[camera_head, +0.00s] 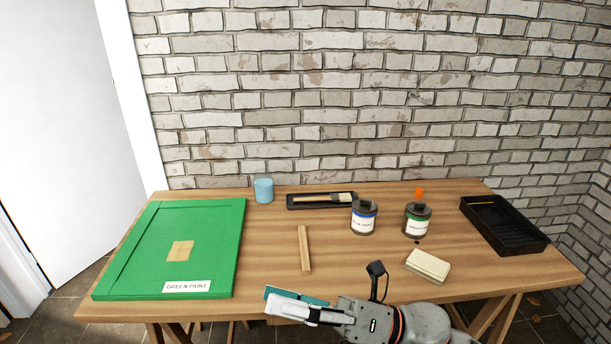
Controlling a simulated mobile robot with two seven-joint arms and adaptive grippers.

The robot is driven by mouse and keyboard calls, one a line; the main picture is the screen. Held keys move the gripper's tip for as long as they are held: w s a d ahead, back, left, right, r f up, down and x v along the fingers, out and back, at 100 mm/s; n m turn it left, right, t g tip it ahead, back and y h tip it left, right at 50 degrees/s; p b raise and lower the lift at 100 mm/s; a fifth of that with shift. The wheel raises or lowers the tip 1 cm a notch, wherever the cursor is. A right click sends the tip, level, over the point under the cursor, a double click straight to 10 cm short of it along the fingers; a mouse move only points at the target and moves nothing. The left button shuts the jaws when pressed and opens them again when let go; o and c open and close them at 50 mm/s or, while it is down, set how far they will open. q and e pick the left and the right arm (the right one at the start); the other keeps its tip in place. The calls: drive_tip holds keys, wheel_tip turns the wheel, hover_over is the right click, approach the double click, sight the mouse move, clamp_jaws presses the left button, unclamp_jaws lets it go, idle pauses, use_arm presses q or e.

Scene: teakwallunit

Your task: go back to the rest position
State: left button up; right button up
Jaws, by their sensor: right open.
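My right gripper (297,307) comes in from the bottom right and reaches left at the front edge of the wooden table (275,225). Its fingers are open and nothing shows between them. It is in front of the wooden stick (304,250) and apart from it. My left gripper is not in the head view.
A green panel (213,235) labelled "GREEN PAINT" lies on the left. A blue cup (263,190), a tray with a brush (322,200), two cans, blue-banded (363,219) and green-banded (416,222), a pale block (428,265) and a black tray (504,226) stand on the table.

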drive_tip(key=w+d+f+m+t+h, duration=0.45)
drive_tip(key=d+f+m+t, duration=0.2)
drive_tip(key=m, duration=0.65)
drive_tip(key=w+d+f+m+t+h, duration=0.3)
drive_tip(key=d+f+m+t+h, duration=0.4)
drive_tip(key=m, duration=0.6)
drive_tip(key=s+d+f+m+g+h, duration=0.1)
drive_tip(key=s+d+f+m+h, duration=0.1)
drive_tip(key=f, duration=0.6)
drive_tip(key=s+d+f+m+g+h, duration=0.2)
drive_tip(key=s+d+f+m, duration=0.3)
drive_tip(key=s+f+m, duration=0.2)
drive_tip(key=s+d+f+m+g+h+p, duration=0.1)
drive_tip(key=s+d+f+m+h, duration=0.2)
drive_tip(key=s+f, duration=0.3)
wheel_tip(320, 180, down, 3)
drive_tip(key=shift+s+d+f+m, duration=0.2)
drive_tip(key=shift+s+d+m, duration=0.1)
drive_tip(key=shift+d+m, duration=0.35)
